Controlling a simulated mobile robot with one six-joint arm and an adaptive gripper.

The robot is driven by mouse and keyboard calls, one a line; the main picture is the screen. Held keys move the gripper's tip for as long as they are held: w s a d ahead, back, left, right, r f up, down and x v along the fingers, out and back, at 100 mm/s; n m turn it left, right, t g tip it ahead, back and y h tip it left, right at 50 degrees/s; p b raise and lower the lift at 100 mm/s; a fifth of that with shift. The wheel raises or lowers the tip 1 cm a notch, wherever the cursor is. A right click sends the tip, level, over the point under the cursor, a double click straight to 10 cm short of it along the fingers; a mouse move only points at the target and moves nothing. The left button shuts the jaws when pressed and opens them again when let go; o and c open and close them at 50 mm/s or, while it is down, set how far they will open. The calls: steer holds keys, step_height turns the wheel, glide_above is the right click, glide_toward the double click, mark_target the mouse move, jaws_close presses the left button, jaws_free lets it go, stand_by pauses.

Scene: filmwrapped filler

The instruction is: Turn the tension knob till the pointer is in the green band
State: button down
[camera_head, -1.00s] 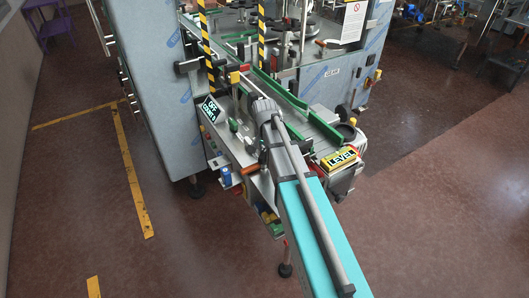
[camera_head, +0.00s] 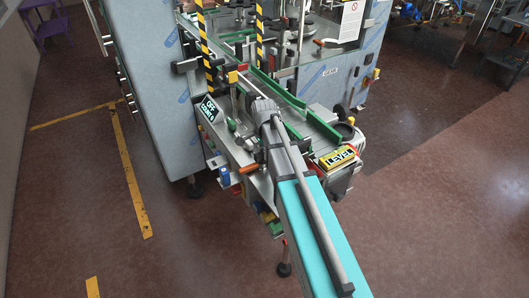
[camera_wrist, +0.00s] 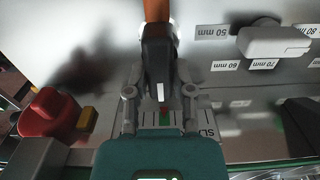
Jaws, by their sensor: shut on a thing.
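My gripper (camera_wrist: 158,98) is closed around a dark grey upright piece (camera_wrist: 158,60), which I take to be the tension knob; the fingers hide part of it. Just below it in the wrist view is a pale scale plate (camera_wrist: 148,122) with dark ticks and green marking. Partly readable lettering stands at the scale's right end. In the head view my own arm hides the knob and scale.
A red knob (camera_wrist: 50,113) with a yellow piece stands left in the wrist view. A pale knob (camera_wrist: 275,42) among millimetre labels is at the right.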

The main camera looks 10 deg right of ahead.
steer(key=shift+c, duration=2.4)
jaws_free()
steer(key=shift+w, duration=0.1)
